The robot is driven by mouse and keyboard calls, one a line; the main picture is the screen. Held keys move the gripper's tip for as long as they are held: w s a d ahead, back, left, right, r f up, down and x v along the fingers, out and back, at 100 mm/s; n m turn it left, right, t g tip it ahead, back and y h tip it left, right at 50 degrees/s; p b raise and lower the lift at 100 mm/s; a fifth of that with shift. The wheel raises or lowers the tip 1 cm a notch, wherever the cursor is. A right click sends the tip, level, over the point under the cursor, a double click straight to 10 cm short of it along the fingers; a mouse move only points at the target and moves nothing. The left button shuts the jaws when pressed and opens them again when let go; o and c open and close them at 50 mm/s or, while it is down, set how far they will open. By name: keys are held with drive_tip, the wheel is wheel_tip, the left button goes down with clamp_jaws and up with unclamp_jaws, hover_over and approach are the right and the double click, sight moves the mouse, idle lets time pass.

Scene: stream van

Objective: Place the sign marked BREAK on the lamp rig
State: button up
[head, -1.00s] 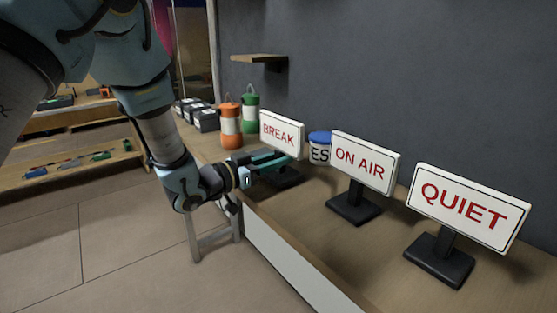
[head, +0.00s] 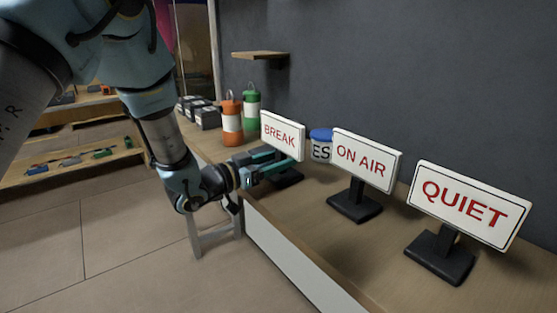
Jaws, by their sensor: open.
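The BREAK sign (head: 282,135) is a white plate with red letters on a dark stand (head: 287,179). It stands upright on the wooden counter, farthest of the three signs. My gripper (head: 284,162) is open, with its fingers at the height of the sign's lower edge, by its post. The fingers hide the post, so I cannot tell whether they touch it. No lamp rig can be made out for certain in this view.
The ON AIR sign (head: 366,160) and QUIET sign (head: 466,205) stand to the right. A blue-lidded tub (head: 320,147) is behind. Orange (head: 232,122) and green (head: 251,110) canisters and dark boxes (head: 207,117) stand farther back. The counter's front right (head: 330,248) is bare.

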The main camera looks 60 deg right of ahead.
drive_tip(key=b+v, duration=0.3)
drive_tip(key=v, duration=0.9)
drive_tip(key=w+a+f+n+t+y, duration=0.1)
drive_tip(key=w+a+n+t, duration=0.2)
drive_tip(key=w, duration=0.4)
drive_tip(key=w+a+f+n+t+y, duration=0.1)
drive_tip(key=w+a+n+t+y, duration=0.15)
drive_tip(key=w+t, duration=0.35)
drive_tip(key=w+a+f+n+t+y, duration=0.25)
drive_tip(key=w+a+n+y, duration=0.2)
drive_tip(key=w+a, duration=0.8)
drive_tip(key=a+f+n+y, duration=0.2)
drive_tip(key=a+n+y, duration=0.3)
drive_tip(key=a, duration=1)
drive_tip(key=s+a+n+g+y, duration=0.4)
drive_tip(key=s+a+n, duration=0.1)
drive_tip(key=s+a, duration=0.7)
drive_tip(key=shift+a, duration=1.2)
